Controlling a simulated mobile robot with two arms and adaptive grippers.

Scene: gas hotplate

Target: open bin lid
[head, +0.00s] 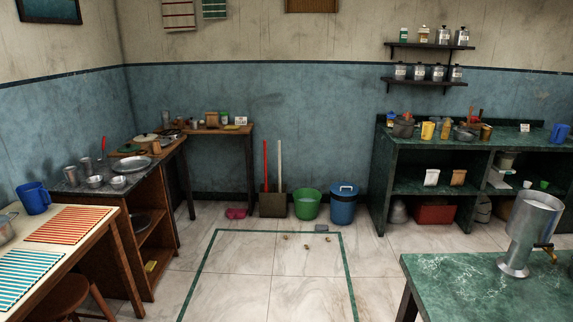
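A blue bin (342,208) stands on the floor against the back wall, left of the green shelf unit. Its blue lid (343,190) with a dark handle on top sits on it and looks closed. Neither of my grippers shows in the head view, and the bin is some way off across the room.
A green bucket (307,206) stands just left of the bin, and a brown box (272,203) with red and white handles is further left. The green shelf unit (378,190) stands to the right. A green table (480,288) fills the lower right. The tiled floor (265,270) in the middle is mostly clear.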

